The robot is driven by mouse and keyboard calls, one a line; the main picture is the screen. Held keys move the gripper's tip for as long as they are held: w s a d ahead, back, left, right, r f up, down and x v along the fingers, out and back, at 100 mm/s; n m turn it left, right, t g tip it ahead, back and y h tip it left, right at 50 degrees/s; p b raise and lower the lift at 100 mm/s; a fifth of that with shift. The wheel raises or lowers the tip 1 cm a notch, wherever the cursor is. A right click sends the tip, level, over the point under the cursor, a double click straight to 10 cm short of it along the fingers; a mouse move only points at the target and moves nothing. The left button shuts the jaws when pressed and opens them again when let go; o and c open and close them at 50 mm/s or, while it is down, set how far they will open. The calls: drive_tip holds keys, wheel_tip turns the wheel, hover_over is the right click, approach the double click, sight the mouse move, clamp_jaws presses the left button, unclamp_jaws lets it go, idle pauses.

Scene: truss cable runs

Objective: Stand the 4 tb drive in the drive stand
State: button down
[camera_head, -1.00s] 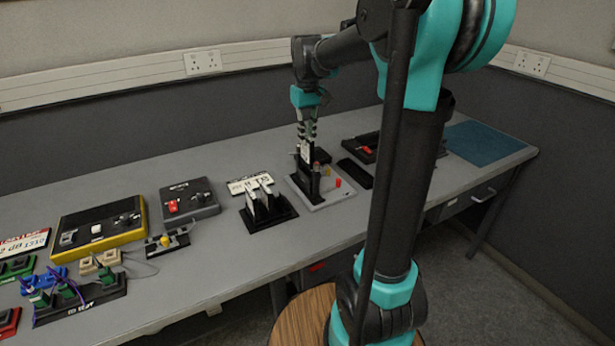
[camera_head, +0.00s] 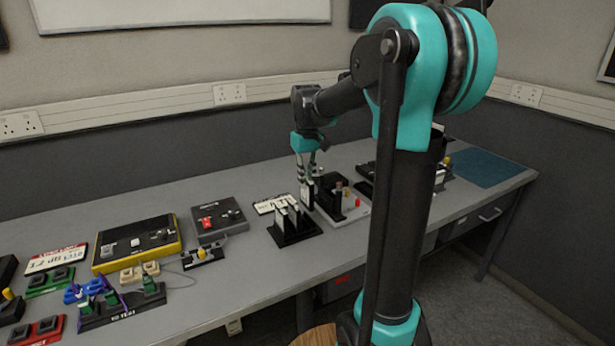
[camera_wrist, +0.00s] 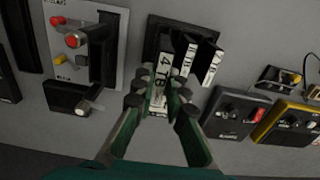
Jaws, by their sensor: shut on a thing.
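The 4 TB drive (camera_wrist: 162,72) is a dark slab with a white lettered edge. My gripper (camera_wrist: 158,97) is shut on it, one finger on each side. In the head view, my gripper (camera_head: 311,178) holds the drive at the back right of the black drive stand (camera_head: 292,236). Two other white-edged drives stand upright in that stand, also seen in the wrist view (camera_wrist: 190,60). The held drive overlaps the stand in the wrist view; whether its lower end touches the stand or sits in a slot I cannot tell.
A grey panel (camera_head: 352,212) with red and yellow knobs stands just right of the stand. A white lettered plate (camera_head: 264,207) lies behind the stand. A grey box (camera_head: 220,220) and a yellow-edged box (camera_head: 137,243) are to the left. Bare table lies in front of the stand.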

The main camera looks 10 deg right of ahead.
sight(307, 199)
drive_tip(key=shift+f, duration=2.05)
drive_tip(key=shift+f, duration=0.3)
drive_tip(key=shift+f, duration=0.3)
drive_tip(key=shift+f, duration=0.2)
drive_tip(key=shift+f, duration=0.4)
drive_tip(key=shift+f, duration=0.2)
drive_tip(key=shift+f, duration=0.4)
idle(0.4)
drive_tip(key=c, duration=1.5)
unclamp_jaws()
